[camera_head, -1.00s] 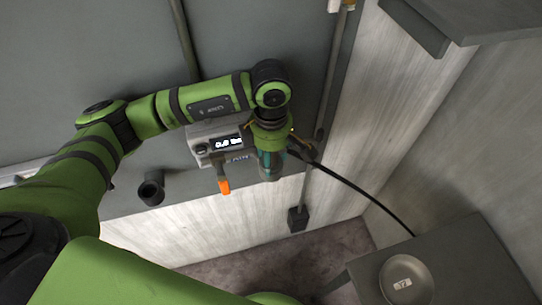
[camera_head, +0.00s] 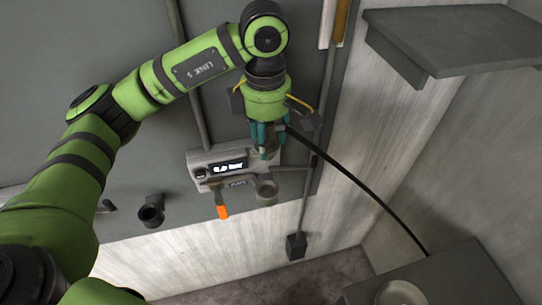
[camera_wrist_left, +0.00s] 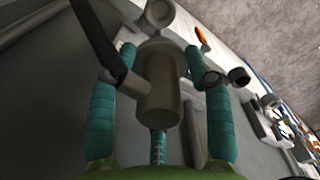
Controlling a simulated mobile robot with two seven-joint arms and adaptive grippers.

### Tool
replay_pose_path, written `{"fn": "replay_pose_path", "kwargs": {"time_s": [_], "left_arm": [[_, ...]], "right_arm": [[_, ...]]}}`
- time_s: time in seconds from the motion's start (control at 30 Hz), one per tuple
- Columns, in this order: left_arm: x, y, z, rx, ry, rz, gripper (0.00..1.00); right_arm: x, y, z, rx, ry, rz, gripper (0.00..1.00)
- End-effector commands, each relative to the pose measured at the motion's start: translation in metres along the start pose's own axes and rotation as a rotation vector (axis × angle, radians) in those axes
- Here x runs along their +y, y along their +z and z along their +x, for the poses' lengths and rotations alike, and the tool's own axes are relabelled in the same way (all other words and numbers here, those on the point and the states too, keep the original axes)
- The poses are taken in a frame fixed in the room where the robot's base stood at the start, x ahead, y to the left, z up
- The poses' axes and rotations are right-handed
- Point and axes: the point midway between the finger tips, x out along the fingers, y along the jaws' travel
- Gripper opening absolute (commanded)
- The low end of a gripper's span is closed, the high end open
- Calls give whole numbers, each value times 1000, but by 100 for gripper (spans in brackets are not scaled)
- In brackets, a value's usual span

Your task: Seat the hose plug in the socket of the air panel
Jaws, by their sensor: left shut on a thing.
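The air panel (camera_head: 208,182) is a grey box with a lit display and an orange lever (camera_head: 222,212) on the wall. A round grey socket (camera_head: 266,191) sticks out at its lower right. My left gripper (camera_head: 266,150) is in front of the panel's right end, above the socket in the picture. Its teal fingers are shut around the hose plug, a grey cylinder (camera_wrist_left: 160,85) in the left wrist view. The black hose (camera_head: 365,192) runs from it to the lower right. In the wrist view a grey ring (camera_wrist_left: 160,13), apparently the socket, shows beyond the plug, apart from it.
A short dark pipe stub (camera_head: 151,211) stands out from the wall left of the panel. A dark box (camera_head: 296,245) hangs on a conduit below right. A grey shelf (camera_head: 460,40) is at upper right; a table (camera_head: 450,275) with a round dish (camera_head: 400,293) is at lower right.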

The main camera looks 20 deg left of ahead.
Motion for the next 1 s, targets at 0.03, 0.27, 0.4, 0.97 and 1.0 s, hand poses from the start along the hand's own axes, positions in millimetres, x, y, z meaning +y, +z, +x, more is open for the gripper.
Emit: {"fn": "replay_pose_path", "kwargs": {"time_s": [0.03, 0.27, 0.4, 0.97, 1.0], "left_arm": [[0, -1, -9, 0, 2, -1, 13], [0, -4, -30, 0, 1, -2, 13], [0, -5, -38, 0, 1, -2, 13], [0, -4, -66, 0, 0, -2, 13], [0, -4, -68, 1, 0, -3, 13]], "right_arm": [[0, 0, -2, 0, 0, 0, 40], [0, 0, -3, 1, 1, 0, 40], [1, 0, -3, 0, 1, 0, 40], [3, 0, -2, -1, 4, -2, 40], [3, 0, -2, -1, 4, -2, 40]]}}
